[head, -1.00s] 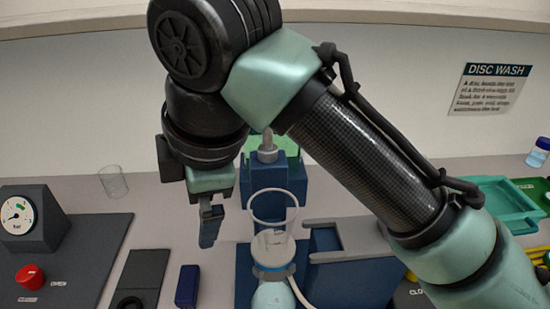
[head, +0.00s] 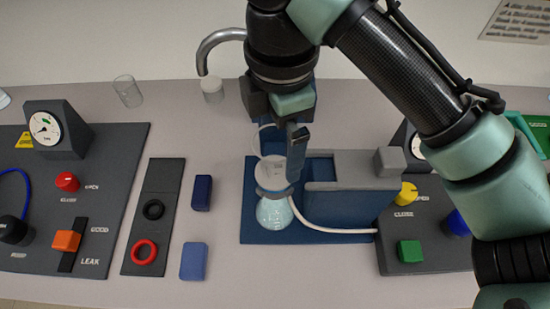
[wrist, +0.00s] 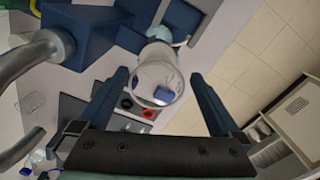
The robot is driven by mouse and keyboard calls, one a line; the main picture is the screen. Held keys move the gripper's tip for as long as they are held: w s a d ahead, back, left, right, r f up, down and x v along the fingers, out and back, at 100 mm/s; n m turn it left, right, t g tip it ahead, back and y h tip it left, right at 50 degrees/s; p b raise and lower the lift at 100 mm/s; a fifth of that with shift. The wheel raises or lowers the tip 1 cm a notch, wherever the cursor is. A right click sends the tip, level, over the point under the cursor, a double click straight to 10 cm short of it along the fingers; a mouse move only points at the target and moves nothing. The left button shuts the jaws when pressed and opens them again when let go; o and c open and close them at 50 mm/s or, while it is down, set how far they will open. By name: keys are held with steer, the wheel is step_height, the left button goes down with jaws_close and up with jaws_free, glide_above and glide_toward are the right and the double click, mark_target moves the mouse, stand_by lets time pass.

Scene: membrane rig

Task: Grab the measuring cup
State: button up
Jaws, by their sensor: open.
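Two clear vessels show, and I cannot tell which one is called the measuring cup. A clear glass cup (head: 128,91) stands upright at the back left of the bench, and it also shows at the left of the wrist view (wrist: 32,102). A clear open cylinder (head: 265,165) sits on the round flask (head: 273,212) of the blue rig. In the wrist view this cylinder (wrist: 158,82) lies between the fingertips, with blue seen through it. My gripper (head: 297,165) is open over the rig and partly hides the cylinder. Whether the fingers touch it is unclear.
The blue rig (head: 340,215) has a pale hose (head: 340,230) beside the flask. A grey curved spout (head: 215,42) stands behind, above a small white-topped vessel (head: 212,90). Control panels (head: 100,160) flank the rig. Blue blocks (head: 194,262) lie left of it.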

steer(key=shift+a+f+p, duration=0.2)
steer(key=shift+f+p, duration=0.05)
steer(key=shift+f, duration=1.15)
steer(key=shift+a+f+p, duration=0.15)
steer(key=shift+f+p, duration=0.05)
steer(key=shift+f, duration=1.15)
steer(key=c, duration=1.3)
